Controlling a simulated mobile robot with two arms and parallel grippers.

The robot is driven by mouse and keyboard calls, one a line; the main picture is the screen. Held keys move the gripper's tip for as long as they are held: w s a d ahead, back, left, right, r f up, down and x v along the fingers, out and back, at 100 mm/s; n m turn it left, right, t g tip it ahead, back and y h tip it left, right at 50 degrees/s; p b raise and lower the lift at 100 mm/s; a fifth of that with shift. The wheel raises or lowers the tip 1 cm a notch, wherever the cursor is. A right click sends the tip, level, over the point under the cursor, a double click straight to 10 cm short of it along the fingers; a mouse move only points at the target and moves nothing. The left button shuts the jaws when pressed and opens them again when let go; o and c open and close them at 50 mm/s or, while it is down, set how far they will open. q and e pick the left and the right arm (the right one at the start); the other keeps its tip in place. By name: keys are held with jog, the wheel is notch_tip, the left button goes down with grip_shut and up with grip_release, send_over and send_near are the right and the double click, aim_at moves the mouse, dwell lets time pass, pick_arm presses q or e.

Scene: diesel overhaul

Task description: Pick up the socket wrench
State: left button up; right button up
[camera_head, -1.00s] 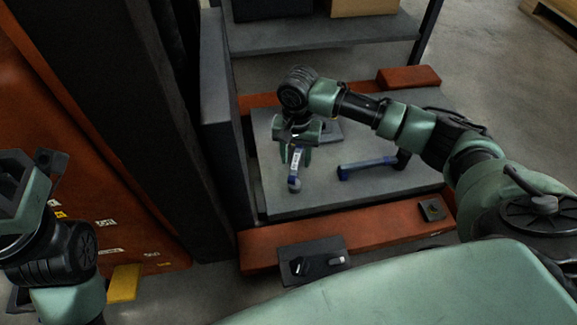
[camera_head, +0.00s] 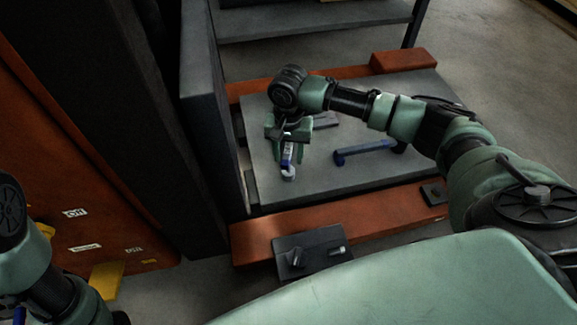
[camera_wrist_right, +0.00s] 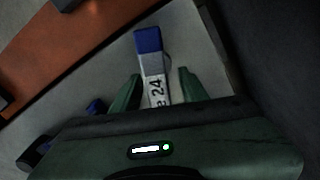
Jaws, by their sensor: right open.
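A blue and grey tool with a white label reading "e 24" lies on the grey platform (camera_head: 335,185); I take this tool (camera_head: 288,167) for the socket wrench. My right gripper (camera_head: 288,152) points down over it, hiding part of it. In the right wrist view the wrench (camera_wrist_right: 149,42) runs between the two green fingers of the right gripper (camera_wrist_right: 158,78), which are open with a gap on each side. The wrench's near end is hidden by the gripper body. My left arm shows at the lower left, but its gripper is out of view.
A second blue-handled tool (camera_head: 365,152) with a dark end lies to the right on the platform. An orange beam (camera_head: 380,216) with a dark plate (camera_head: 312,251) runs along the front. A tall dark panel (camera_head: 207,120) stands close left of the platform.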

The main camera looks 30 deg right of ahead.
jog(key=shift+c, duration=0.3)
grip_shut()
jog(key=shift+r, duration=0.1)
dwell(1.0)
